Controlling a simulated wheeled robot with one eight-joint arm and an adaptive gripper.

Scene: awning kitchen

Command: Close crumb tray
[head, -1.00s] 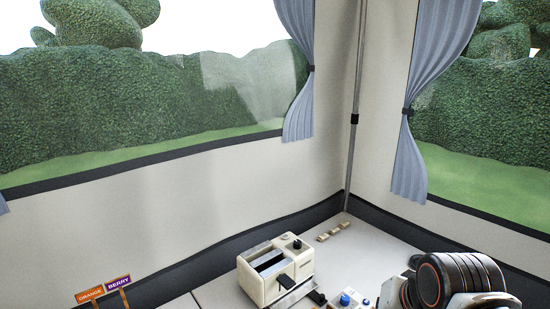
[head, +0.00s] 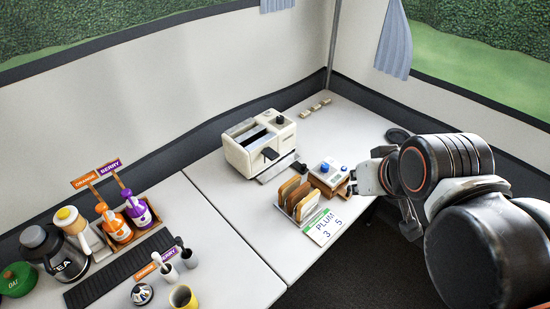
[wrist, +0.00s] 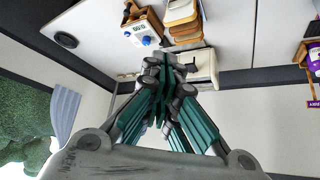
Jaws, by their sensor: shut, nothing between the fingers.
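The cream toaster (head: 243,155) stands on the counter with two dark slots and a dark lever. A thin grey metal tray (head: 274,173), which looks like the crumb tray, sticks out from under its front side. In the wrist view the toaster (wrist: 205,66) is upside down behind the fingertips, and its tray cannot be made out. My gripper (wrist: 165,62) has its fingers together and empty. In the head view my gripper (head: 356,182) is right of the toaster, near the control box, apart from the tray; its fingertips are hard to see there.
A toast rack (head: 298,197) with bread and a control box (head: 328,174) with blue knobs stand between toaster and gripper. A PLUM card (head: 326,227) lies at the counter's front edge.

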